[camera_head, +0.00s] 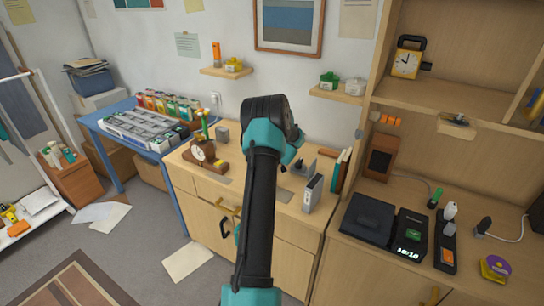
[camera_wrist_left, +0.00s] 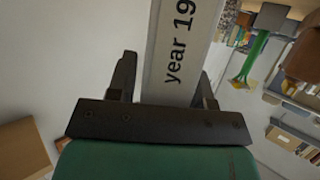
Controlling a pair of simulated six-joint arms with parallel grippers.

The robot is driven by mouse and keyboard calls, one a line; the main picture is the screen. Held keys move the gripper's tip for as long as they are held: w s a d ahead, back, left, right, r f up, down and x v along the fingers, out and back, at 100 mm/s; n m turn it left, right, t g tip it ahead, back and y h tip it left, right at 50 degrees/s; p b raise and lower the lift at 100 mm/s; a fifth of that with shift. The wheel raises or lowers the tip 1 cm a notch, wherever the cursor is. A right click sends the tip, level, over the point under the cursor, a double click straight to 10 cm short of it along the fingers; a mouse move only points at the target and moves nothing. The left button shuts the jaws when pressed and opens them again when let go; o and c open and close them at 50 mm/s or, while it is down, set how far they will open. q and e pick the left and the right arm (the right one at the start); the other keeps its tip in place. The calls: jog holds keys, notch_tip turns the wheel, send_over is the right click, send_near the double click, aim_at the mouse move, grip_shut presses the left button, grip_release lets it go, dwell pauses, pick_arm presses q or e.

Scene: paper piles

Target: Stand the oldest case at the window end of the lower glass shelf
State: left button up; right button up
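In the left wrist view, a pale grey case (camera_wrist_left: 180,45) with the printed words "year 19" lies between the fingers of my left gripper (camera_wrist_left: 163,90). The gripper appears shut on it; the rest of the year and the case's far end are out of frame. In the head view, my teal and black arm covers much of the cabinet's middle and largely hides the gripper. A pale upright slab (camera_head: 313,193) shows just right of the arm; I cannot tell whether it is the held case. No glass shelf can be made out. My right gripper is not in view.
A tray of grey cases (camera_head: 145,129) lies on the blue table (camera_head: 92,122) at left. Books (camera_head: 341,171) stand right of the arm. Two small wall shelves (camera_head: 226,71) (camera_head: 336,95) hold small objects above.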

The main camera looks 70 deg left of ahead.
pick_arm(q)
grip_shut()
jog(key=shift+r, duration=0.1)
dwell(0.3)
notch_tip(320, 180, up, 28)
dwell(0.4)
dwell(0.5)
